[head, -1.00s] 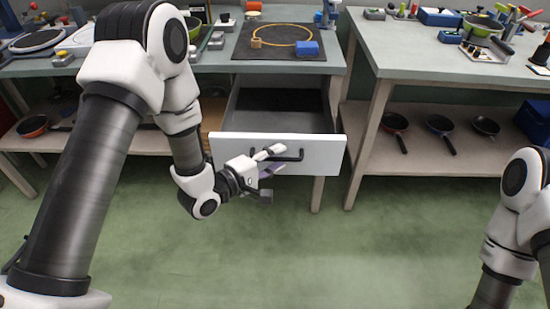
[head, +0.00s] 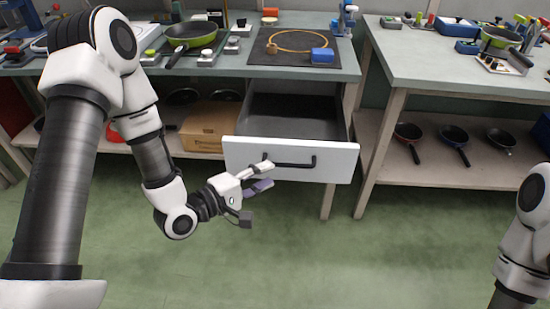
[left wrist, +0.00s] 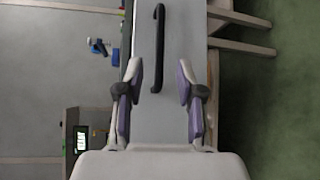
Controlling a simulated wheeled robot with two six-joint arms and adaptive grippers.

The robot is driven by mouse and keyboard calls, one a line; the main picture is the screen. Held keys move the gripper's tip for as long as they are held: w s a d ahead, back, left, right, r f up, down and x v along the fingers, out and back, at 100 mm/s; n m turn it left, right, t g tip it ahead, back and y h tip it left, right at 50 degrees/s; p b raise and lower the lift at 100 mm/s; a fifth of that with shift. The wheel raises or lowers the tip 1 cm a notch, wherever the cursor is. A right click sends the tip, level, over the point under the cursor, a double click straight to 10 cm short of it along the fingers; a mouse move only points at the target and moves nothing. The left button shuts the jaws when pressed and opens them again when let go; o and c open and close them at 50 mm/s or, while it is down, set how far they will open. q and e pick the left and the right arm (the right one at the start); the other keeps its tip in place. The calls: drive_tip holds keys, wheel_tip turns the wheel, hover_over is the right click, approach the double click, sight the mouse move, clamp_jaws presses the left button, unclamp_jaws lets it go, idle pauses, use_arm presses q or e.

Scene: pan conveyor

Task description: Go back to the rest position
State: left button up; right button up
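My left gripper (head: 262,178) is in front of the open drawer (head: 292,158), a little below and left of its black handle (head: 290,164). The drawer is pulled out and looks empty inside. My right arm shows at the right edge of the head view, but its gripper is out of the picture.
A green pan (head: 191,34) stands on the left table, near a dark mat (head: 270,62) with a yellow ring and a blue block (head: 322,55). A cardboard box (head: 208,127) and several pans sit on the lower shelves. The green floor in front is clear.

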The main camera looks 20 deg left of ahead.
use_arm(q)
drive_tip(key=s+a+f+m+g+y, duration=0.1)
drive_tip(key=s+f+m+g+y, duration=0.3)
drive_tip(key=s+f, duration=0.7)
drive_tip(key=s+f+m+g+y, duration=0.25)
drive_tip(key=s+f+g, duration=0.4)
drive_tip(key=f, duration=0.75)
drive_tip(key=s+a+f+m+g+y, duration=0.2)
drive_tip(key=s+a+m+g, duration=0.2)
drive_tip(key=s+m, duration=0.25)
wheel_tip(320, 180, up, 16)
drive_tip(key=p, duration=1.5)
drive_tip(key=shift+s+d+p, duration=0.2)
drive_tip(key=shift+p, duration=0.1)
